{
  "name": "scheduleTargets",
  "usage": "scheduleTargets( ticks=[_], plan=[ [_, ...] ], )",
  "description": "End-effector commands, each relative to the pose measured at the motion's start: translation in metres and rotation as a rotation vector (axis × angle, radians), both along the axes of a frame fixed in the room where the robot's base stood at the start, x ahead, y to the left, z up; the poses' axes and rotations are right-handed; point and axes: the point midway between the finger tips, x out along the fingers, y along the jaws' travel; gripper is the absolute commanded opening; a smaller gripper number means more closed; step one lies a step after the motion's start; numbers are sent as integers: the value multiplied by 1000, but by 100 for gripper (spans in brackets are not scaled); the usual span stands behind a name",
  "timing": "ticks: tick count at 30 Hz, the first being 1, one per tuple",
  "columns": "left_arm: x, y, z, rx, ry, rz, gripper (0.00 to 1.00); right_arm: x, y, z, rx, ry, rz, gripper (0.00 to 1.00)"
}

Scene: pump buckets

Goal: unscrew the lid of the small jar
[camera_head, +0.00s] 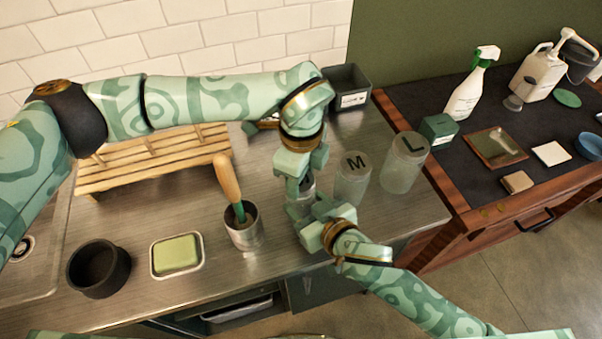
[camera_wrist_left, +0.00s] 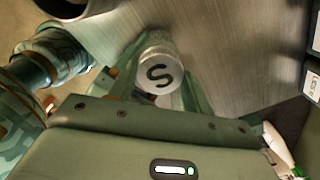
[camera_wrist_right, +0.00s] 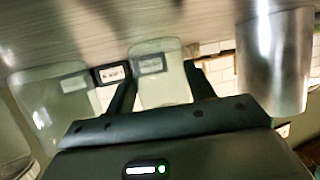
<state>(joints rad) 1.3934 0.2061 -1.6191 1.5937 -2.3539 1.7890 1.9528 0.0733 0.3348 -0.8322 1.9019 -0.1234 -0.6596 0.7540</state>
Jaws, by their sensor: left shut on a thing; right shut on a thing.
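The small jar shows in the head view as a pale piece (camera_head: 307,182) between my two grippers, mostly hidden by them. In the left wrist view its round grey lid (camera_wrist_left: 158,76), marked S, sits between the fingers of my left gripper (camera_head: 303,188), which is shut on it from above. In the right wrist view the clear jar body (camera_wrist_right: 160,85) stands between the fingers of my right gripper (camera_head: 308,217), which is shut on it from the side. I cannot tell whether the lid has turned or loosened.
The M jar (camera_head: 352,182) and L jar (camera_head: 403,165) stand close on the right. A metal cup (camera_head: 245,235) with a wooden-handled tool, a soap dish (camera_head: 177,256) and a black bowl (camera_head: 98,268) are to the left. A wooden rack (camera_head: 150,165) and grey bin (camera_head: 347,88) are behind.

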Motion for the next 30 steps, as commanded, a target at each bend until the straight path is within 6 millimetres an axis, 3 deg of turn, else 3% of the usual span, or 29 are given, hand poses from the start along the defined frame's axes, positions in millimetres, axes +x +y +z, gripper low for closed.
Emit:
scheduleTargets(
  ticks=[15, 26, 30],
  plan=[
    [0, 0, 18, -1, 0, 0, 21, 0, 0, -1, 0, 2, 1, 0],
    [0, 0, 20, 0, 0, 0, 21, 0, 0, -1, 0, 2, 1, 0],
    [1, 0, 31, 0, -2, -1, 21, 0, 0, -1, 0, 2, 1, 0]
  ],
)
